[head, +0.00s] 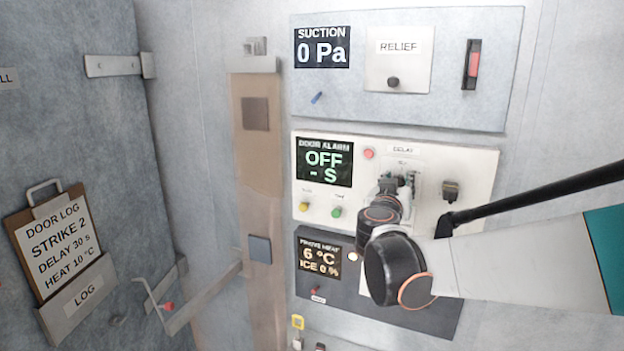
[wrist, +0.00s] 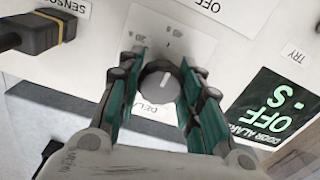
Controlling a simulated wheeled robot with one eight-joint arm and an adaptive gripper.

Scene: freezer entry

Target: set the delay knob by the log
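The delay knob (wrist: 158,82) is grey and round with a white pointer line, on a pale plate under the DELAY label of the door alarm panel (head: 470,185). My gripper (wrist: 162,68) is open, one teal-padded finger on each side of the knob; small gaps seem to show, and contact is unclear. The wrist view is upside down and the scale is only partly readable. In the head view my gripper (head: 396,186) hides the knob. The alarm display (head: 324,162) reads OFF and - S. The door log (head: 58,243) reads STRIKE 2, DELAY 30 s, HEAT 10 °C.
Above is the suction panel (head: 430,105) reading 0 Pa, with a RELIEF plate. Below is the frame heat panel (head: 345,290) reading 6 °C, ICE 0 %. A dark sensor plug (wrist: 45,35) sits beside the knob. Yellow (head: 304,207) and green (head: 337,212) buttons lie left of it.

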